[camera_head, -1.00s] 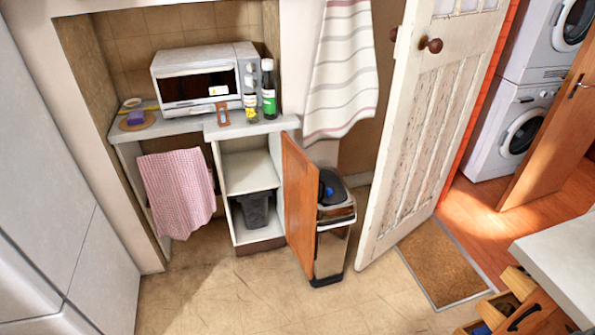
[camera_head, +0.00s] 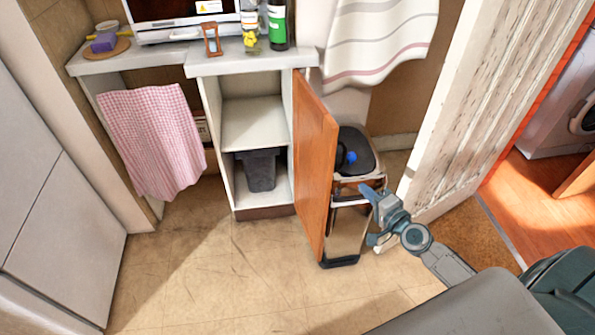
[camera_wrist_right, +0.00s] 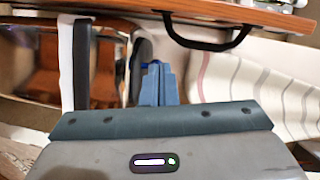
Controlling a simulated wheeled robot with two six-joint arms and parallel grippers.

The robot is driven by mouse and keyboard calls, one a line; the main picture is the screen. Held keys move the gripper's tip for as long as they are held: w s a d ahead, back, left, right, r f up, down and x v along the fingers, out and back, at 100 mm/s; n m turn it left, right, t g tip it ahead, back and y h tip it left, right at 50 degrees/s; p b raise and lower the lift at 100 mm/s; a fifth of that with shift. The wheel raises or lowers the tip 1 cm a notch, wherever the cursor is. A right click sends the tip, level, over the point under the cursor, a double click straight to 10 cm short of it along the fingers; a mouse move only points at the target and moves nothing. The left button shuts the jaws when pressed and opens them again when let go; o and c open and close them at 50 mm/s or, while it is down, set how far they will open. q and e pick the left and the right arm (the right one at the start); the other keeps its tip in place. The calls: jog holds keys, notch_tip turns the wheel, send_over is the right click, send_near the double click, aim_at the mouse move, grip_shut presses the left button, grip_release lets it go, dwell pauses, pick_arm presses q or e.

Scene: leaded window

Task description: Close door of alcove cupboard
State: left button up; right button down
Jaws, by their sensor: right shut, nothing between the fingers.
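The alcove cupboard (camera_head: 215,60) has its orange wooden door (camera_head: 316,165) standing wide open, swung out toward me on the right. Inside are a shelf (camera_head: 252,125) and a dark grey bin (camera_head: 259,170). My right gripper (camera_head: 370,193) is shut and empty, to the right of the door, in front of the pedal bin. In the right wrist view its fingers (camera_wrist_right: 157,82) are together. An orange wooden panel, apparently the door (camera_wrist_right: 240,12), crosses the top there with a black handle (camera_wrist_right: 208,44), apart from the fingers. My left gripper is not in view.
A shiny pedal bin (camera_head: 347,225) stands just behind and right of the door. A white room door (camera_head: 470,110) is further right. A striped towel (camera_head: 380,40) hangs above the bin. The floor (camera_head: 220,270) before the cupboard is clear.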

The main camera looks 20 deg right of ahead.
aim_at(336, 169)
notch_tip(336, 169, up, 5)
jog(key=a+m+t+y+b, duration=0.1)
jog(key=a, duration=0.1)
pick_arm(q)
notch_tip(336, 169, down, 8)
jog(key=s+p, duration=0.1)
jog(key=p, duration=0.2)
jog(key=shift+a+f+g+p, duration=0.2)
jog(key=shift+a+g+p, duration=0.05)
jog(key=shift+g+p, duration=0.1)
pick_arm(e)
jog(key=shift+m, duration=0.3)
jog(key=shift+w+a, duration=0.4)
jog(key=shift+w, duration=1.3)
jog(key=shift+w+a, duration=0.35)
jog(key=shift+w, duration=1.3)
jog(key=shift+w+a, duration=0.4)
jog(key=shift+w, duration=1.3)
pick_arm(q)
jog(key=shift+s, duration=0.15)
